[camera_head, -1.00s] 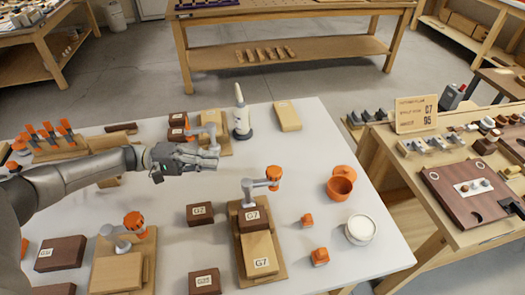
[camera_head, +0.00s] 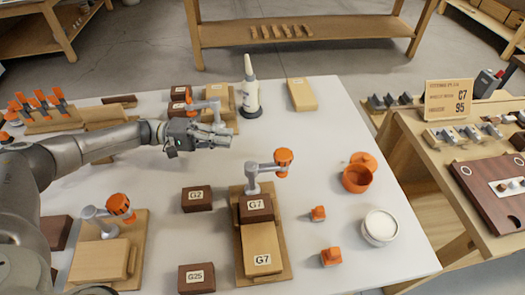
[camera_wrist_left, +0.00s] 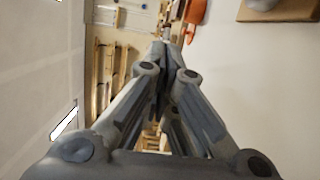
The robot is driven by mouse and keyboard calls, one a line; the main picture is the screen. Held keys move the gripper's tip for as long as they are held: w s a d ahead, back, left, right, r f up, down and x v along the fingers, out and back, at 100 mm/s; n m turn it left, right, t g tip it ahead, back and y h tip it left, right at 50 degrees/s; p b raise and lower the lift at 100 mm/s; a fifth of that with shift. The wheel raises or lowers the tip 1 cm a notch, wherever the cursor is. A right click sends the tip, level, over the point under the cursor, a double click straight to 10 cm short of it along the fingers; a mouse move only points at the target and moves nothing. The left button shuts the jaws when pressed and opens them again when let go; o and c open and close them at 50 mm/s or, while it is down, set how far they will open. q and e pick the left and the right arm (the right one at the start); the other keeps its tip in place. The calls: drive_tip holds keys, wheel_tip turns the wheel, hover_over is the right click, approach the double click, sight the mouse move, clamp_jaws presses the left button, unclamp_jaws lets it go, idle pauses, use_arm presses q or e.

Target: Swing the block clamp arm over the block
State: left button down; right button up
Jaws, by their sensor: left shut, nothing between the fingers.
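A block clamp with a grey arm (camera_head: 265,168) and an orange knob (camera_head: 284,156) stands at the back of a wooden board (camera_head: 283,262) in the middle of the table. Its arm points right, with the knob off to the right of the dark G7 block (camera_head: 256,209), not above it. A lighter block (camera_head: 262,243), also marked G7, lies in front of the dark one. My left gripper (camera_head: 227,136) is shut and empty, above the table, behind and left of this clamp. Its closed fingers fill the left wrist view (camera_wrist_left: 164,55). My right gripper is not seen.
Similar clamps stand front left (camera_head: 107,213) and back left (camera_head: 205,106). A white bottle (camera_head: 250,95) stands just behind my left gripper. Dark blocks G2 (camera_head: 197,199) and G25 (camera_head: 197,278) lie left of the board.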

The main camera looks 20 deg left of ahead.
sight(267, 168)
use_arm(q)
drive_tip(key=shift+d, duration=0.1)
drive_tip(key=s+d+p, duration=0.2)
drive_tip(key=d+p, duration=0.2)
drive_tip(key=d, duration=0.7)
drive_tip(key=shift+d+f, duration=0.1)
drive_tip(key=shift+p, duration=0.3)
